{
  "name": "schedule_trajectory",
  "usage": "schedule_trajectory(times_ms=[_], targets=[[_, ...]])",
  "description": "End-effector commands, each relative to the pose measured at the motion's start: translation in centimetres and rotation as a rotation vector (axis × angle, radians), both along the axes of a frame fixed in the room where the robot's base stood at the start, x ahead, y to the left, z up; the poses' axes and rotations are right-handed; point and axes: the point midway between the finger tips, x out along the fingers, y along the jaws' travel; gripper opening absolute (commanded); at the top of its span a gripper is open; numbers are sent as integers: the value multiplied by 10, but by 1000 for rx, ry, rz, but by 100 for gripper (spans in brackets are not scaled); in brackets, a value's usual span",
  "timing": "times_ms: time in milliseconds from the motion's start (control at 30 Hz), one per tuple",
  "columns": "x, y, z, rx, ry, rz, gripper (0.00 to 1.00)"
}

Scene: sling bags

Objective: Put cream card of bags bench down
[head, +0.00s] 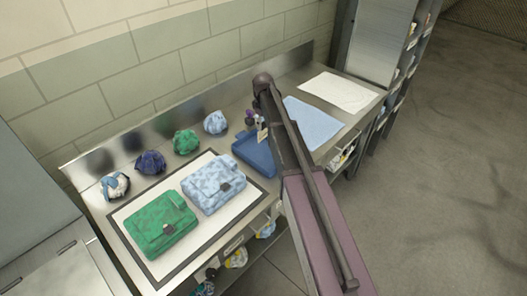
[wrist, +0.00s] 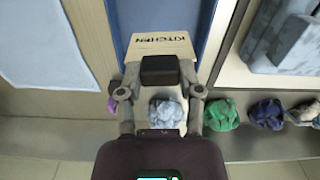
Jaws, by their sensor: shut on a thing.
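My gripper (wrist: 160,72) is shut on the cream card (wrist: 160,42), which reads "KITCHEN" in dark letters in the wrist view. In the head view a small part of the card (head: 262,133) shows beside my arm, above the bench. Behind the card in the wrist view is a blue surface (wrist: 165,12), which looks like the blue tray (head: 252,155) of the head view. I cannot tell whether the card touches anything below. The metal bench (head: 95,203) runs along the wall. My arm hides part of the bench and of the tray.
A green bag (head: 160,224) and a light blue bag (head: 213,187) lie on a dark-bordered white mat (head: 124,212). Several crumpled bundles, one green (head: 186,142), line the back. A pale blue cloth (head: 315,122) and a white cloth (head: 340,91) lie to the right.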

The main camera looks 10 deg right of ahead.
Motion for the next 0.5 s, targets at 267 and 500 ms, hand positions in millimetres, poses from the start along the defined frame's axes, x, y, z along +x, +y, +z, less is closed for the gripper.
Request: schedule_trajectory(times_ms=[267, 500], targets=[[3, 2, 10, 0, 0, -84, 0], [3, 2, 9, 0, 0, -83, 0]])
